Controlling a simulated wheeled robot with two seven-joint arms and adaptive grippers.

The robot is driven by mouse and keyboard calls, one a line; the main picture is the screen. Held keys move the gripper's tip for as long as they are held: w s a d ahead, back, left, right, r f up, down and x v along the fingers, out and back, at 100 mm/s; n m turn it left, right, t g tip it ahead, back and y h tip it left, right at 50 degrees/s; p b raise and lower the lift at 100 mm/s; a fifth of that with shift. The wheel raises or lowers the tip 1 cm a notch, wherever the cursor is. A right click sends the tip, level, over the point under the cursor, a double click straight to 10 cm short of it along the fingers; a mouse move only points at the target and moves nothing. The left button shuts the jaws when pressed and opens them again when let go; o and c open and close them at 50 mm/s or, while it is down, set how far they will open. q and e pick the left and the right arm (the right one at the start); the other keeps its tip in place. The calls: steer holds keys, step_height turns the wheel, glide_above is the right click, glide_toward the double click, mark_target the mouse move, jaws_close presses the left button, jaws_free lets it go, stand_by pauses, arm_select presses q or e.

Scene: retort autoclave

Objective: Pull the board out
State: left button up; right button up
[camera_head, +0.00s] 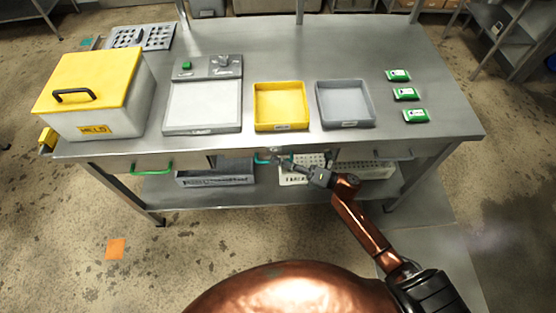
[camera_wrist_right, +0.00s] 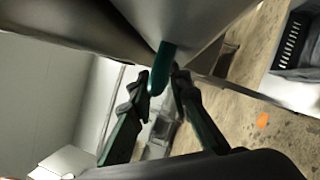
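A steel worktable (camera_head: 300,60) stands in front of me. Under its top edge, in the middle, a thin front with a small teal handle (camera_head: 262,161) shows in the head view; I cannot tell how far the board there stands out. My right gripper (camera_head: 279,161) is at this handle, reaching in from the lower right. In the right wrist view the teal handle (camera_wrist_right: 162,70) lies between the two close-set fingertips of my right gripper (camera_wrist_right: 161,82), which look shut on it. The board's surface is hidden. My left gripper is not in view.
A left drawer has a green handle (camera_head: 152,168); a right drawer has a grey handle (camera_head: 393,155). A yellow-lidded box (camera_head: 112,110), a scale, a yellow tray (camera_head: 281,124), a grey tray (camera_head: 346,121) and green packs (camera_head: 406,94) stand on top. Crates (camera_head: 215,179) fill the lower shelf.

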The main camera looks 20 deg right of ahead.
steer(key=shift+w+a, duration=0.1)
steer(key=shift+a, duration=0.05)
steer(key=shift+c, duration=0.2)
jaws_close()
stand_by(0.3)
